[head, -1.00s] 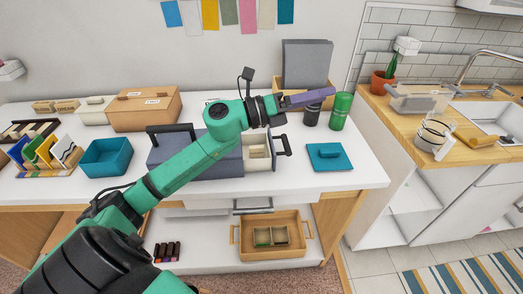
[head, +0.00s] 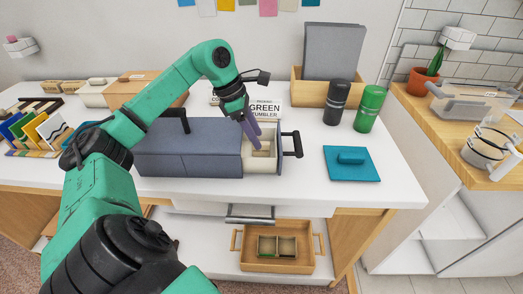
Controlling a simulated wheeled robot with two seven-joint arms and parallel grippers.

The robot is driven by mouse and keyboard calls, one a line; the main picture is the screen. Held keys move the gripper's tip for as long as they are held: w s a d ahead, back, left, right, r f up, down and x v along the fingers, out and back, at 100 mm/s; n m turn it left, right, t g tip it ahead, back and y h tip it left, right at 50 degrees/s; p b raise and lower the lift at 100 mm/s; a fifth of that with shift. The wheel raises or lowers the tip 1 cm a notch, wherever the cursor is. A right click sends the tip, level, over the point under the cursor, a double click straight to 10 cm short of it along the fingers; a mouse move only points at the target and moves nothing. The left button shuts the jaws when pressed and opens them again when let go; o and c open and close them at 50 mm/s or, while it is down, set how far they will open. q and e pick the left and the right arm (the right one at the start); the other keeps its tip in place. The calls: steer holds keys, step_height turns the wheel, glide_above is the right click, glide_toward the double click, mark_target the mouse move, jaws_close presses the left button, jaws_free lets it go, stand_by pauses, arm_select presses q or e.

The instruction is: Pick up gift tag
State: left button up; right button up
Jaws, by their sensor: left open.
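My left gripper (head: 257,143) points down over the open drawer (head: 276,158) of a blue-grey box (head: 190,152) on the white table. Its purple fingers are open, with the tips in or just above the drawer. The drawer is cream inside, with pale contents that the fingers partly cover. I cannot make out a gift tag for certain; one may be among these pale contents. My right gripper is not in view.
A sign reading "GREEN TUMBLER" (head: 268,108) stands behind the drawer. A black tumbler (head: 336,102) and a green tumbler (head: 369,108) stand right of it. A teal lid (head: 351,164) lies at the right. A wooden tray (head: 276,262) sits on the shelf below.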

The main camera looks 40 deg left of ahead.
arm_select(q)
steer(key=x, duration=0.4)
steer(key=shift+f+p, duration=0.15)
steer(key=shift+p, duration=0.15)
jaws_close()
